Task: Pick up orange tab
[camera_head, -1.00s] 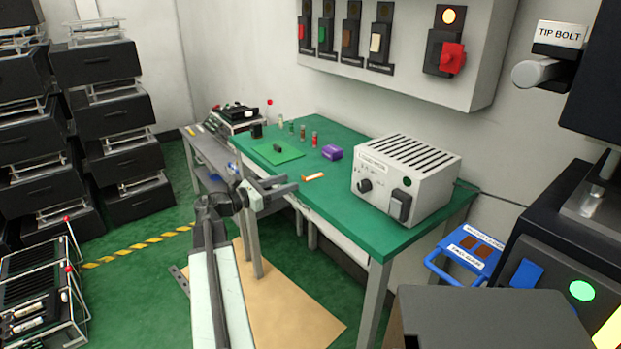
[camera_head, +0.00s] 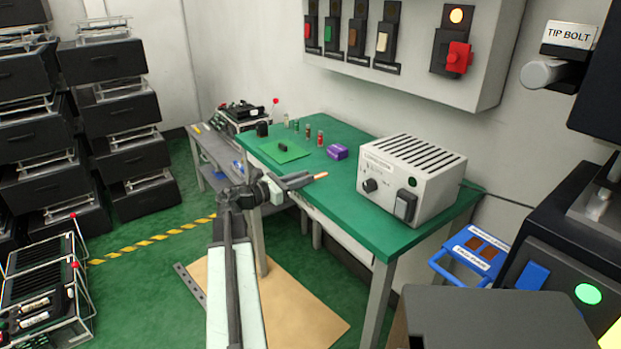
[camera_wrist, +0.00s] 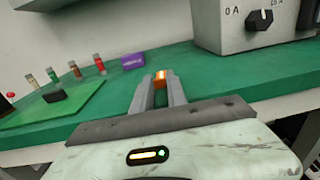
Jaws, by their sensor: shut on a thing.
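The orange tab (camera_wrist: 161,79) sits between the fingertips of my gripper (camera_wrist: 160,88) in the wrist view. In the head view my gripper (camera_head: 305,180) is shut on the tab, and the tab's end (camera_head: 320,175) pokes out past the fingertips. They are over the front part of the green table (camera_head: 345,222). I cannot tell whether the tab is clear of the table top.
A grey box with a knob and switch (camera_head: 412,180) stands to the right on the table. A purple block (camera_head: 337,152) and several small vials stand behind the gripper. A black piece lies on a green mat (camera_head: 282,152) to the left.

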